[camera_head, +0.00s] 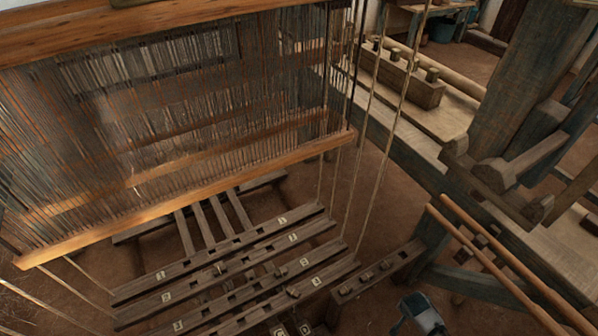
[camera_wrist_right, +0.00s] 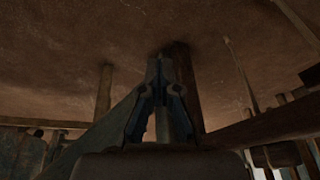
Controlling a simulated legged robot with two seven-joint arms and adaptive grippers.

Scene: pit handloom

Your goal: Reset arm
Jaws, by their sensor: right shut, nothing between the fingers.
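My right gripper (camera_wrist_right: 161,80) shows in the right wrist view with its two dark fingers drawn together and nothing held between them. A dark rounded part of my right arm shows at the bottom edge of the head view, right of the loom's treadles; the fingers cannot be made out there. My left gripper is not in view. The pit handloom has a hanging heddle frame with a wooden lower bar (camera_head: 200,195). Below it lie several numbered wooden treadles (camera_head: 225,255).
Cords (camera_head: 375,165) hang from above right of the heddles. A heavy wooden beam (camera_head: 420,165) runs along the right side, with two thin rods (camera_head: 505,262) sloping near it. A pegged wooden block (camera_head: 405,75) stands at the back. Brown floor (camera_head: 385,205) shows between treadles and beam.

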